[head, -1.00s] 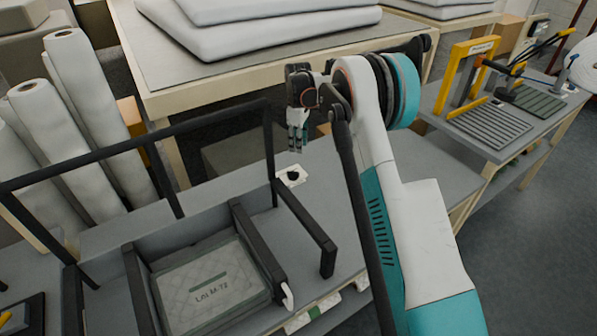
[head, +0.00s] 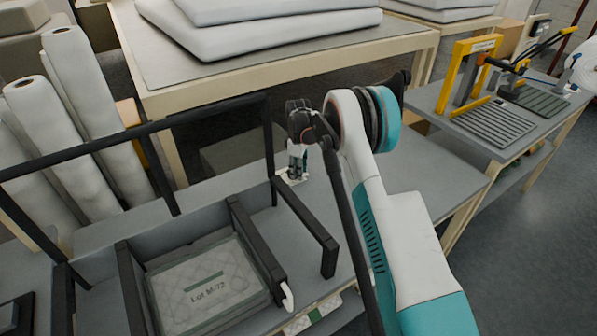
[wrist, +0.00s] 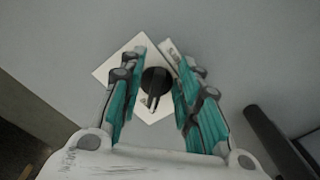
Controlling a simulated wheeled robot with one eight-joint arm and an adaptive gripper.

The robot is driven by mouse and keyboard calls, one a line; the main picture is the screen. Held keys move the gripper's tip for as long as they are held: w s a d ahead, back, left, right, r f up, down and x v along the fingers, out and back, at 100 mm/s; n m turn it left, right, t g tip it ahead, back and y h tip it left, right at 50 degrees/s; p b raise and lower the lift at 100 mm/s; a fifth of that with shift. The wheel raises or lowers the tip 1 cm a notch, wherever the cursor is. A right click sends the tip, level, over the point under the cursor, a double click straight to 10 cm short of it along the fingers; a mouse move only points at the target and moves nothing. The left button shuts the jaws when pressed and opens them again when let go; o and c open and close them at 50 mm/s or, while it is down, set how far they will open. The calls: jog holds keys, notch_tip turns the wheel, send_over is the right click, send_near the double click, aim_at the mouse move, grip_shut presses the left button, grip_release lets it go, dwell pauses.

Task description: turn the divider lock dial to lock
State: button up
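A gap shows between the dial and the fingers. In the head view my gripper (head: 297,174) points down over the plate (head: 284,176) and hides the dial. Small lettering on the plate is too blurred to read.
A black-framed divider rack (head: 325,240) stands just left of the plate, with a bin holding a pad marked "Lot M-72" (head: 208,290). White rolls (head: 85,95) stand at the left. The bench right of the plate is mostly clear.

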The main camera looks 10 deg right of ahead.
grip_shut()
jog(key=shift+m, duration=0.4)
jog(key=m, duration=0.3)
jog(key=shift+s+a+m, duration=0.3)
jog(key=shift+m, duration=0.1)
jog(key=m, duration=0.3)
jog(key=shift+s+a+m, duration=0.15)
jog(key=shift+a+m, duration=0.15)
jog(key=m, duration=0.4)
jog(key=shift+a, duration=0.4)
jog(key=shift+a+m, duration=0.15)
jog(key=shift+m, duration=0.8)
jog(key=shift+a+m, duration=0.15)
jog(key=shift+m, duration=0.8)
